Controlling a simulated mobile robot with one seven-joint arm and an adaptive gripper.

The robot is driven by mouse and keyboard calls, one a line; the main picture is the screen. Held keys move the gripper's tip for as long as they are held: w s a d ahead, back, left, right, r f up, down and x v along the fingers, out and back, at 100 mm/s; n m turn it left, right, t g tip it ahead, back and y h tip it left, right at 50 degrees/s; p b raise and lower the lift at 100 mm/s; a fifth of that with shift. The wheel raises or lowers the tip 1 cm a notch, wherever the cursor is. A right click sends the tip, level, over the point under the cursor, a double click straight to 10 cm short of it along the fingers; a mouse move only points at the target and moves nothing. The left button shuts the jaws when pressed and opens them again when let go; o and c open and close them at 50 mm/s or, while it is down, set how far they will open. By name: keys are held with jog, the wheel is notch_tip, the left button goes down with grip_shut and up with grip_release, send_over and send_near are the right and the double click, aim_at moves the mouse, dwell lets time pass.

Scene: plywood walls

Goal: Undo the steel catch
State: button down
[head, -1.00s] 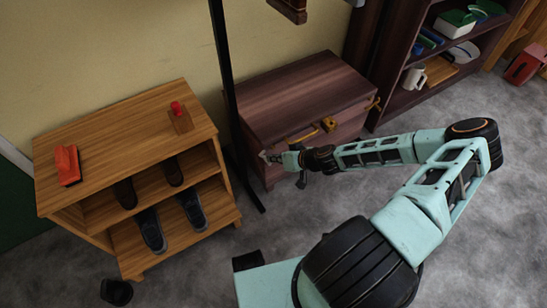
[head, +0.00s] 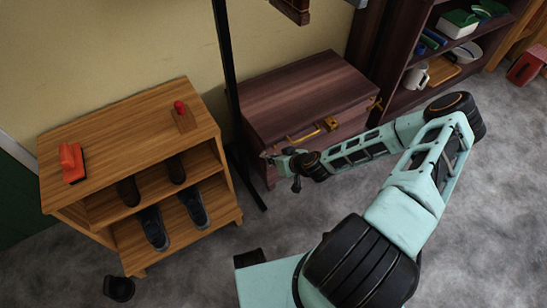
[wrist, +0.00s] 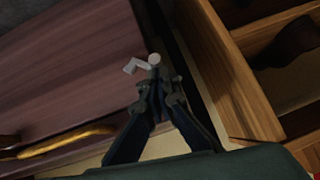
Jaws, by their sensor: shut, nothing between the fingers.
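The purple-brown chest (head: 300,95) stands against the wall, its lid down. It has a yellow handle (head: 303,135) and a brass-coloured fitting (head: 331,123) on its front. A small pale grey metal piece, likely the steel catch (wrist: 133,66), shows in the wrist view just beyond my fingertips, with a bent arm and a round end. My gripper (head: 269,156) is at the chest's front left corner. In the wrist view my gripper (wrist: 157,88) is shut and empty, its tips close to the metal piece; I cannot tell whether they touch. In the head view the catch is too small to make out.
A black post (head: 228,80) stands close left of the chest. Left of it is a wooden shoe rack (head: 115,125) with dark shoes and a red item (head: 71,163) on top. A dark bookcase (head: 393,95) stands to the right. Grey floor in front is open.

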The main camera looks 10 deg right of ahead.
jog(key=shift+s+a+f+n+h, duration=0.15)
jog(key=shift+a+n+h, duration=0.15)
jog(key=shift+a+h, duration=0.15)
jog(key=shift+s+a+f+n+t+h+p, duration=0.1)
jog(key=shift+a+f+n+t+h+p, duration=0.3)
jog(key=shift+f+h, duration=0.35)
jog(key=shift+a+f, duration=0.1)
